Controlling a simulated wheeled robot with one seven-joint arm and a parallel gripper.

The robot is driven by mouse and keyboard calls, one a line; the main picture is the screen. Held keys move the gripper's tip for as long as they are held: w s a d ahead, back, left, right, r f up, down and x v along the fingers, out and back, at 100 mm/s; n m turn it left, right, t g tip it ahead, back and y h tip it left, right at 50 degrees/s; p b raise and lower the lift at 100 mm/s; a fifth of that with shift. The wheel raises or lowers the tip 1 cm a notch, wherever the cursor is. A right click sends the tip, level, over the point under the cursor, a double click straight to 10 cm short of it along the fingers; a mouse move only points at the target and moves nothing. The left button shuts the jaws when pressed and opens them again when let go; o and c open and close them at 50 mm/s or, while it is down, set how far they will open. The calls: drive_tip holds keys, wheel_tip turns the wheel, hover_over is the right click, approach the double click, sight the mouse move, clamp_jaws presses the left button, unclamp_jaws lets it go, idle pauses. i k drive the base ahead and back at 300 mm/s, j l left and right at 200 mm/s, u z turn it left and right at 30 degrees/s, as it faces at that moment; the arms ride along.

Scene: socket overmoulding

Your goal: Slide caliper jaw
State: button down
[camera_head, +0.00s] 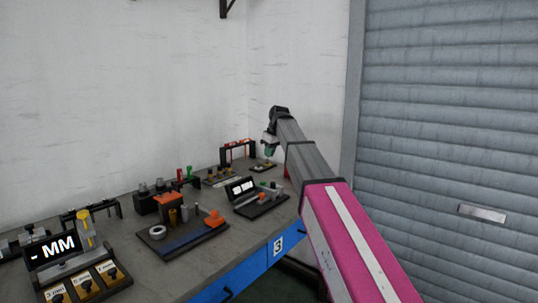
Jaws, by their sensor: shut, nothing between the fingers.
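No part is plainly readable as a caliper jaw. One candidate is the dark station with a small lit display (241,187) and a bar with green and orange parts, in the middle right of the bench. Another is the station with a large "MM" display (56,247) and a yellow-topped post at the front left. My gripper (269,151) is small in view at the far end of my arm, pointing down over the far right of the bench. It is shut and empty, apart from both stations.
A fixture with a blue strip and orange-topped blocks (183,237) stands mid-bench. A small plate with a yellow part (263,166) lies below my gripper. A rack (238,151) stands behind it. The grey bench (127,238) meets a white wall; a roller shutter is right.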

sight(268, 194)
drive_tip(key=k, duration=1)
